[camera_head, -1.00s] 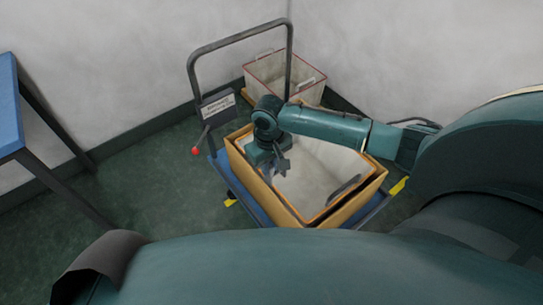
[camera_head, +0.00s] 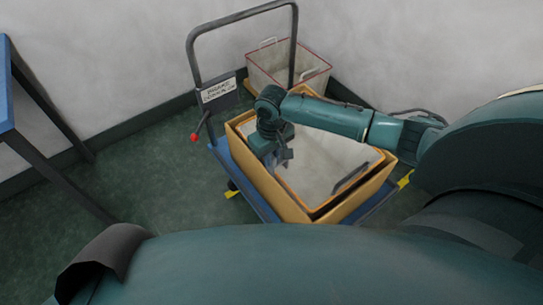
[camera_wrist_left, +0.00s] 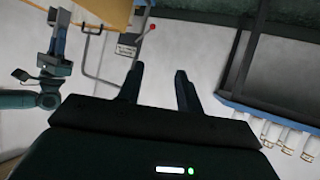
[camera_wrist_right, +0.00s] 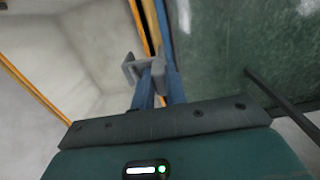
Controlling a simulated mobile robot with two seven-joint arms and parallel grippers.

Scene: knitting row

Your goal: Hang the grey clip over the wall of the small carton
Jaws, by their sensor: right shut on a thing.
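A grey clip (camera_wrist_right: 146,68) sits between the fingertips of my right gripper (camera_wrist_right: 154,88), which is shut on it. In the head view my right gripper (camera_head: 285,153) is over the left part of an orange-brown carton (camera_head: 270,190) with a pale inside; the clip is small and dark there. In the right wrist view the clip overlaps the carton's orange rim (camera_wrist_right: 146,22); I cannot tell whether it touches it. My left gripper (camera_wrist_left: 160,85) is open and empty in the left wrist view, away from the carton.
The carton stands on a blue trolley (camera_head: 248,188) with a tall grey handle (camera_head: 193,62) and a label plate (camera_head: 219,91). A pale red-rimmed basket (camera_head: 270,75) stands behind. A blue table (camera_head: 5,80) is at the left. Green floor (camera_head: 130,170) is clear between.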

